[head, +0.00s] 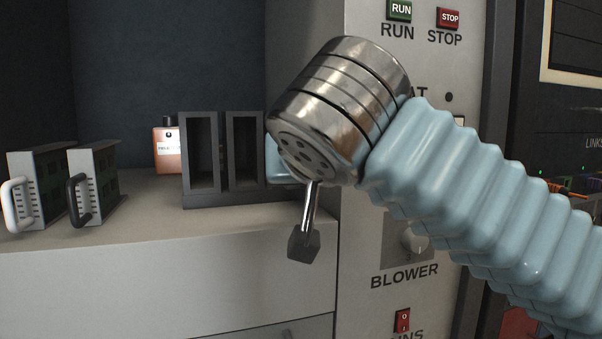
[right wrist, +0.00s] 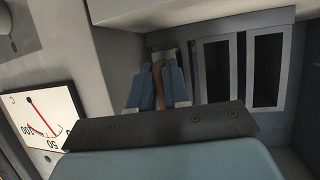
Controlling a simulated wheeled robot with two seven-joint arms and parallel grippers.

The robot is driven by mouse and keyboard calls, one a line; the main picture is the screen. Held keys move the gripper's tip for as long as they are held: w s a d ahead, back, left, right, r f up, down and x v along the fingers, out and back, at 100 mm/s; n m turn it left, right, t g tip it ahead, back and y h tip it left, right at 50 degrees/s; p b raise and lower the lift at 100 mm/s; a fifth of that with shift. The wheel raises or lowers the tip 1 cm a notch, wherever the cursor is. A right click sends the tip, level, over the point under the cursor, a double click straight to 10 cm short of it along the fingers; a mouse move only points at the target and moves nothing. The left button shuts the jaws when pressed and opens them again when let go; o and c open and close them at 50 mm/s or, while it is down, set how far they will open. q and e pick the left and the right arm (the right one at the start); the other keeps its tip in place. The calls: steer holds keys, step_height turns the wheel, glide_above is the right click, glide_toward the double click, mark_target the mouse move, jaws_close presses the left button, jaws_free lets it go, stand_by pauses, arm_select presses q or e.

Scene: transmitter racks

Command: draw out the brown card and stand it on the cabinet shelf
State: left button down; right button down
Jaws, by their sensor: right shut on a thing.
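In the right wrist view, a brown curved strip (right wrist: 159,86), seemingly the brown card's handle, stands between the two blue fingers of my right gripper (right wrist: 158,77). The gripper is shut on it at the left part of the grey slotted rack (right wrist: 240,38). The rest of the card is hidden, so I cannot tell how far it sits in the rack. In the head view my right arm covers the card and most of the gripper. The cabinet shelf (head: 150,212) lies left of the rack (head: 250,196). My left gripper is not in view.
A card with a white handle (head: 17,205) and one with a black handle (head: 78,200) stand on the shelf's left. An orange bottle (head: 168,150) stands behind, beside the rack. A control panel (head: 385,245) rises on the right. Shelf between black-handled card and rack is clear.

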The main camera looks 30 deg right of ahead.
steer(key=shift+s+a+f, duration=0.1)
steer(key=shift+s+a, duration=0.05)
steer(key=shift+s, duration=0.75)
steer(key=shift+s, duration=0.1)
steer(key=shift+s+a, duration=0.2)
steer(key=shift+s, duration=0.55)
steer(key=c, duration=1)
jaws_free()
